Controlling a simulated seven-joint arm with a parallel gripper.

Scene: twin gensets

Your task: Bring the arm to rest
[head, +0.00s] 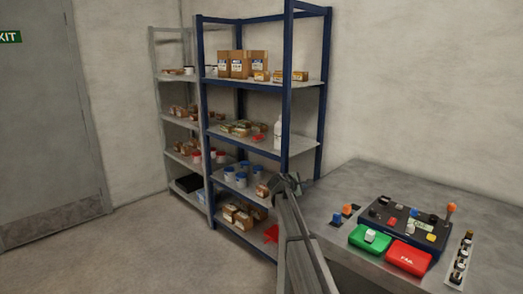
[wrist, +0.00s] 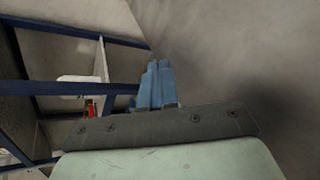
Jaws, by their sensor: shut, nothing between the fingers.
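My arm reaches up from the bottom middle of the head view, and my gripper (head: 287,184) is at its far end, in front of the blue shelf's right side. The fingers are small and dark there. In the wrist view my gripper (wrist: 161,66) shows as two blue fingers pressed together, with nothing between them. It points toward a bare grey wall and is apart from any object I can make out.
A blue-framed shelf (head: 285,95) with boxes and jars stands just behind my gripper; its posts show in the wrist view (wrist: 70,88). Floor at left is clear.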

